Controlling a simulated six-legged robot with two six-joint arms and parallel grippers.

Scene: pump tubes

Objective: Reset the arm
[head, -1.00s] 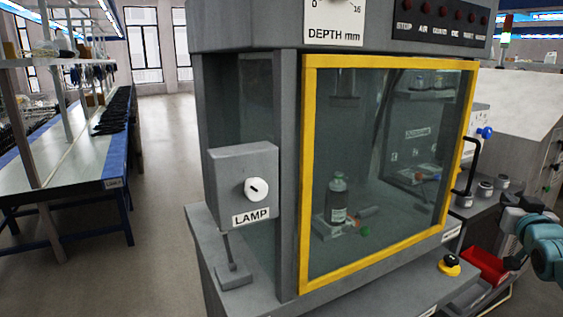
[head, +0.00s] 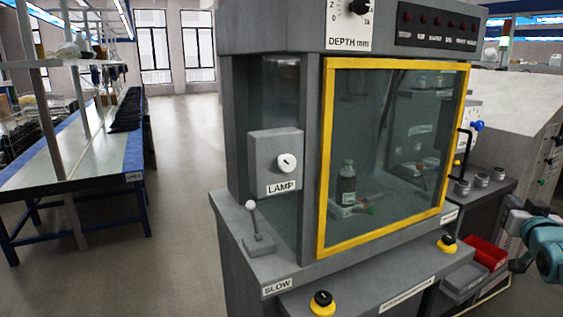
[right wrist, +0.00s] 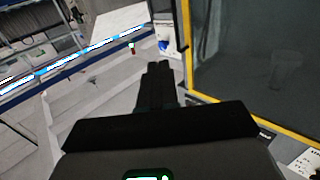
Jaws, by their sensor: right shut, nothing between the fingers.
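My right gripper shows in the right wrist view (right wrist: 158,70) with its two dark fingers together and nothing between them. In the head view my right arm's teal and dark parts show at the right edge, beside the grey machine (head: 270,66). The fingers are hard to make out there. The machine has a yellow-framed glass door (head: 321,165), which looks shut. The right wrist view also shows part of the yellow frame (right wrist: 188,45), to the right of the fingers and apart from them. My left gripper is not in view.
A LAMP box (head: 276,145) and a ball-topped lever (head: 252,222) are on the machine's left. Yellow-based buttons (head: 322,303) line the front ledge. A red bin (head: 486,252) is near my right arm. Open floor (head: 185,200) lies left.

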